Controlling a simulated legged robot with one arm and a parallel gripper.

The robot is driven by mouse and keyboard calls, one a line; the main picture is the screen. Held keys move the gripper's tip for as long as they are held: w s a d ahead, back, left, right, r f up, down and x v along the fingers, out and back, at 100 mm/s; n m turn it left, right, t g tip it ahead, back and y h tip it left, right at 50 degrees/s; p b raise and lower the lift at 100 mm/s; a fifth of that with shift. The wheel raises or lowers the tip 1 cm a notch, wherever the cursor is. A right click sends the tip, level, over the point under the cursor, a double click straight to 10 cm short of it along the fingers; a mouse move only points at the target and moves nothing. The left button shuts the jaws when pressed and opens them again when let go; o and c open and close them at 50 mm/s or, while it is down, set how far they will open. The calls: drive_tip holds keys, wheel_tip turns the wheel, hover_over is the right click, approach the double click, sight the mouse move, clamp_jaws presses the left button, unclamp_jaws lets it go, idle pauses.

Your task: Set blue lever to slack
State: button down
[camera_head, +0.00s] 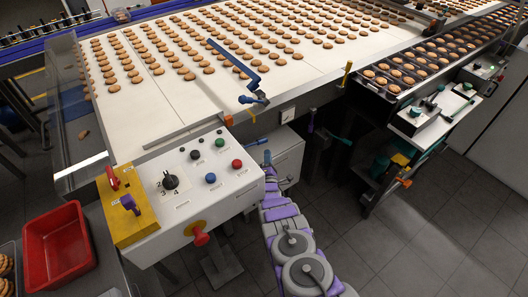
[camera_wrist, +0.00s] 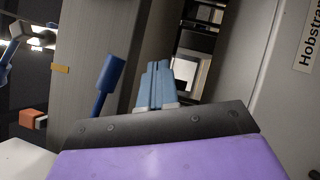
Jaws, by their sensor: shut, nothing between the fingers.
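A blue lever with a thick handle (camera_wrist: 110,73) stands just left of my gripper in the wrist view, with a gap between them. Its narrow stem runs down behind my wrist. A small blue handle (camera_head: 261,141) near my gripper in the head view appears to be the same lever. My gripper (camera_wrist: 157,82) has its light-blue fingers shut together and empty. In the head view my gripper (camera_head: 267,157) is beside the white control box, just below the blue handle. No slack marking is readable.
The control box (camera_head: 222,203) carries several coloured buttons and a red knob (camera_head: 200,237). A longer blue arm (camera_head: 235,62) lies over the biscuit belt (camera_head: 150,114). An orange-ended handle (camera_wrist: 33,118) is at left in the wrist view. Open floor (camera_head: 420,235) lies right of my arm.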

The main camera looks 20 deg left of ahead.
drive_tip(key=shift+s+d+f, duration=2.7)
drive_tip(key=shift+s+d, duration=0.3)
drive_tip(key=shift+s, duration=0.1)
drive_tip(key=w+d+r+m+g+h, duration=0.25)
drive_tip(key=w+r+m+g, duration=0.4)
drive_tip(key=r, duration=0.75)
drive_tip(key=s+d+r+m+g+h, duration=0.1)
drive_tip(key=s+d+r+m+g, duration=0.15)
drive_tip(key=d+r, duration=0.3)
drive_tip(key=s+d+r+m+g+h, duration=0.1)
drive_tip(key=s+d+r+m+g, duration=0.1)
drive_tip(key=s+d+r+m, duration=0.35)
drive_tip(key=s+d+r+m+g, duration=0.25)
drive_tip(key=s+r, duration=0.35)
drive_tip(key=s, duration=0.3)
drive_tip(key=s+d+r+m+g, duration=0.2)
drive_tip(key=s+d+r, duration=0.25)
drive_tip(key=s, duration=0.55)
drive_tip(key=s+d+r+m+g, duration=0.1)
drive_tip(key=s+r+m+g, duration=0.1)
drive_tip(key=s, duration=0.8)
drive_tip(key=s+d+r+m+g+h, duration=0.1)
drive_tip(key=s+d+r+m+g, duration=0.1)
drive_tip(key=s, duration=0.8)
drive_tip(key=s+d+r+m+g, duration=0.1)
drive_tip(key=s+r+m+g, duration=0.1)
drive_tip(key=s, duration=0.8)
drive_tip(key=shift+s+d, duration=0.2)
drive_tip(key=shift+d, duration=0.15)
